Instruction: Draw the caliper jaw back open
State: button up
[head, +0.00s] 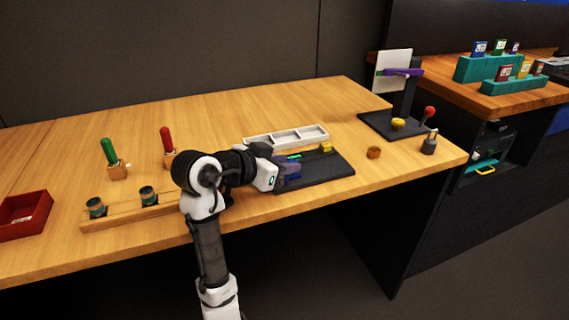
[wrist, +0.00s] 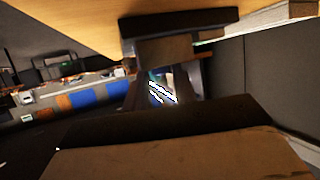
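A black base plate (head: 325,174) lies near the front edge of the wooden table. It carries what looks like the caliper, with a dark blue-purple part (head: 291,171), a thin green strip and a yellow block (head: 326,147) at the far right end. My gripper (head: 280,176) reaches in from the left at the plate's left end, close to the blue-purple part. My arm and hand hide part of that end. In the wrist view, dark blocky shapes (wrist: 165,135) fill the foreground, with a small white-striped patch (wrist: 161,91) between them. Contact and finger opening are unclear.
A pale divided tray (head: 287,137) stands just behind the plate. An orange-red object (head: 373,153) and a dark weight-like object (head: 429,144) are to the right. A wooden rail with two cylinders (head: 148,195) and a red bin (head: 25,217) are left.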

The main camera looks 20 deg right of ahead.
aim_at(306, 175)
jog(key=shift+d+f, duration=0.1)
jog(key=shift+d, duration=0.05)
jog(key=shift+c, duration=0.4)
grip_shut()
jog(key=d, duration=0.5)
jog(key=shift+w+p, duration=0.15)
jog(key=shift+p, duration=0.25)
grip_release()
jog(key=shift+o, duration=0.4)
